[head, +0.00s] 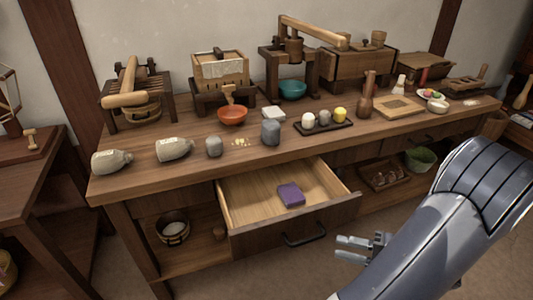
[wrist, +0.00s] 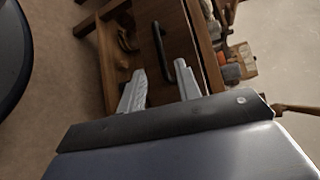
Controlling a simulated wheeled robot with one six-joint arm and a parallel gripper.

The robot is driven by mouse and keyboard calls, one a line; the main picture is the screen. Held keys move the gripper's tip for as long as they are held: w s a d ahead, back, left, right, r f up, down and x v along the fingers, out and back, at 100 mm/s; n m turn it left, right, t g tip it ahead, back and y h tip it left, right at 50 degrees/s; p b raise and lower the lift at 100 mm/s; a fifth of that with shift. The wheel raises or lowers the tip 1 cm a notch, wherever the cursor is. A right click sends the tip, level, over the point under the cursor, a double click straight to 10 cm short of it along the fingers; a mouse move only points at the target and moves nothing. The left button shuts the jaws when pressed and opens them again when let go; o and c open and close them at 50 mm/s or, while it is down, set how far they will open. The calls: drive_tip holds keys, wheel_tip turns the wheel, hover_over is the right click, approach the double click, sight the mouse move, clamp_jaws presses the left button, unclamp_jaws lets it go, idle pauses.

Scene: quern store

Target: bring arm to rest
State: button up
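My gripper (head: 352,247) is in front of the open drawer, low and to the right of its handle, in the head view. Its two fingers are apart with nothing between them. In the wrist view the gripper (wrist: 160,88) shows both fingers spread, with the drawer front and its dark handle (wrist: 187,77) beyond them. My arm reaches in from the lower right of the head view. The drawer (head: 330,214) is pulled out from the workbench and holds a purple block (head: 291,195).
The wooden workbench (head: 180,182) carries bottles, bowls, a small dark tray (head: 323,130) and several wooden presses. Below it are a basket tray (head: 385,178), a green bowl (head: 420,158) and a small bucket (head: 173,231). Another table (head: 30,185) stands left. The floor in front is clear.

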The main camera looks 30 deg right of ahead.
sight(308, 239)
drive_tip(key=b+x, duration=0.2)
drive_tip(key=x, duration=0.7)
drive_tip(key=shift+w+a, duration=0.2)
drive_tip(key=shift+w, duration=0.45)
